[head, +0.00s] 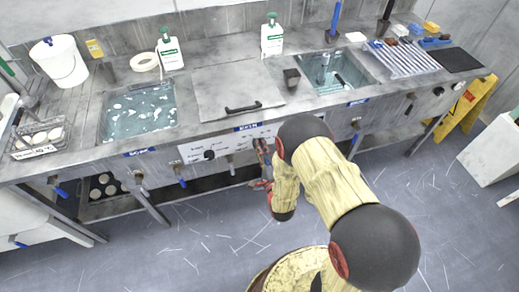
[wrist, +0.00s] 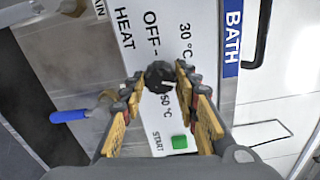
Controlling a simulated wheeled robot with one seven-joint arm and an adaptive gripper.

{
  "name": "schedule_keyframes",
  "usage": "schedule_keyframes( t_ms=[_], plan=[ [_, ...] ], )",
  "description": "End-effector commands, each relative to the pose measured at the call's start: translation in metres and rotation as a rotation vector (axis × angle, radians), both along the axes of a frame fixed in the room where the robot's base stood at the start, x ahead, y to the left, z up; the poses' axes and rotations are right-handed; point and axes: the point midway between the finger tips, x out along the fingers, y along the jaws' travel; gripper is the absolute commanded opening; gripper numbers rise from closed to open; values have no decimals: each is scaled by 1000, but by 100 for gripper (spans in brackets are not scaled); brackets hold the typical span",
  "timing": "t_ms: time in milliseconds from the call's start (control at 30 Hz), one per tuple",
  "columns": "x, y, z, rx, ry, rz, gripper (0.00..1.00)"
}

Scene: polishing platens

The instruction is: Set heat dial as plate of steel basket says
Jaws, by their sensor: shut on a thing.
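The heat dial (wrist: 160,76) is a black knob on a white panel (wrist: 150,30) marked HEAT, OFF, 30 °C and 50 °C in the wrist view. My gripper (wrist: 159,80) is shut on the dial, one finger on each side. A pale mark shows on the knob, but I cannot tell surely which setting it points to. In the head view my gripper (head: 262,150) is at the front panel below the counter. The steel basket (head: 38,140) stands at the counter's left end, holding pale discs. Its white plate (head: 34,152) is too small to read.
A green START button (wrist: 180,141) and a blue-handled valve (wrist: 80,114) are near the dial. A closed lid (head: 235,90) sits between two water-filled basins (head: 138,108) (head: 335,72). A yellow floor sign (head: 467,108) stands at right. The foreground floor is open.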

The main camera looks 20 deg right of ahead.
Motion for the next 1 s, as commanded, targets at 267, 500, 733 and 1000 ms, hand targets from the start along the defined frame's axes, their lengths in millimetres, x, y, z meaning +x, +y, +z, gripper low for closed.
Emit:
schedule_keyframes(
  t_ms=[267,500,733,1000],
  plan=[
    [0,0,-1,125,2,-2,5],
    [0,0,-1,165,3,-1,5],
    [0,0,-1,168,3,-1,5],
    [-1,0,-1,168,3,-1,37]
  ],
)
